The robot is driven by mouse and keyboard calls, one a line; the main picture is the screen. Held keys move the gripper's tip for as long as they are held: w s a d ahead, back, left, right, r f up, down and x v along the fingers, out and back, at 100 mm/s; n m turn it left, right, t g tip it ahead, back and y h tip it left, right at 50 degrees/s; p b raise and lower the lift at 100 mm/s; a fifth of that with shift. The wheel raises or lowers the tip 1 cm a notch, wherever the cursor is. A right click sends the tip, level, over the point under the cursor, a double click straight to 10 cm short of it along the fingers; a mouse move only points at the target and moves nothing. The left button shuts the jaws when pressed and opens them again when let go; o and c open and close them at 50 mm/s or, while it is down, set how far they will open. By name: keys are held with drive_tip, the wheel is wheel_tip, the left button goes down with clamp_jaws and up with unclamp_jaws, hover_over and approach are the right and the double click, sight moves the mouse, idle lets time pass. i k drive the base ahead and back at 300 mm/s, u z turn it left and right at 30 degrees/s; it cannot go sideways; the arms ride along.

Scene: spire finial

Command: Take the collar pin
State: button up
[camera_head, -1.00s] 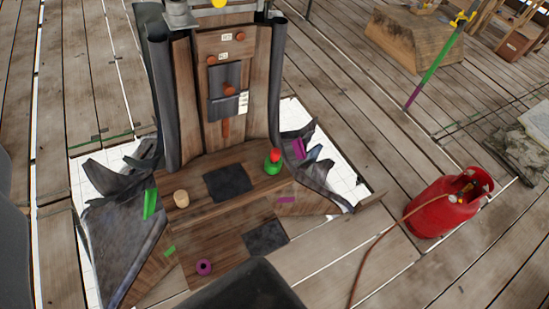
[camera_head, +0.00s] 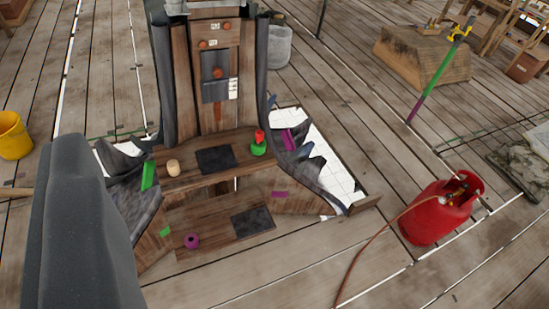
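A wooden post structure (camera_head: 199,118) stands at upper centre, with orange-red round pegs (camera_head: 217,72) on its face. A small red-topped green piece (camera_head: 258,146), a pale wooden peg (camera_head: 173,167) and a purple ring (camera_head: 192,241) rest on the boards at its foot. None of these is marked plainly as the collar pin, so I cannot tell which one it is. A large dark grey part of mine (camera_head: 85,230) fills the lower left. I cannot make out two fingertips on it or anything held.
Torn dark sheet metal (camera_head: 318,172) flares out at both sides of the structure's foot. A green-purple pole (camera_head: 438,75) leans near a wooden block (camera_head: 425,55). A yellow bucket (camera_head: 14,135) is at far left. Planks at lower centre are clear.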

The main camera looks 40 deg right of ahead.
sight(260, 134)
drive_tip(key=u, duration=0.05)
drive_tip(key=k, duration=0.5)
drive_tip(key=z, duration=0.6)
drive_tip(key=i, duration=2.1)
drive_tip(key=u, duration=0.2)
